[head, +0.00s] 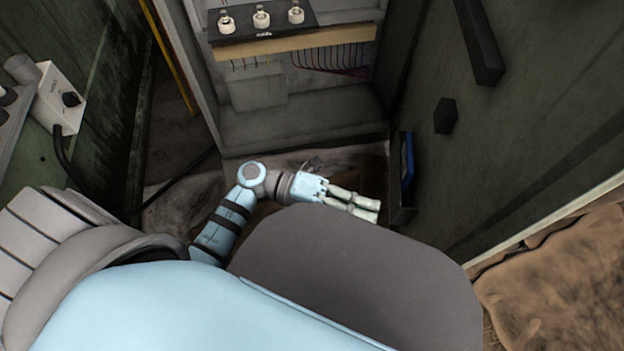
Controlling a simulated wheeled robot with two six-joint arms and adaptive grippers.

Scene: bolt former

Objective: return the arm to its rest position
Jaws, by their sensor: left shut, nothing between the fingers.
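My left gripper (365,207) is in the middle of the head view, at the end of my light blue and grey left arm (225,222). Its pale fingers are together, with nothing between them, and point to the right. The gripper is in front of the open cabinet's lower part, short of the green panel on the right. The lower part of the arm is partly hidden behind my own body. My right gripper is not in view.
An open grey cabinet (300,118) with wiring and a dark panel with several white knobs (262,20) stands ahead. A green machine wall (540,110) with a blue-edged holder (407,157) is close on the right. A white switch box (60,100) is at left.

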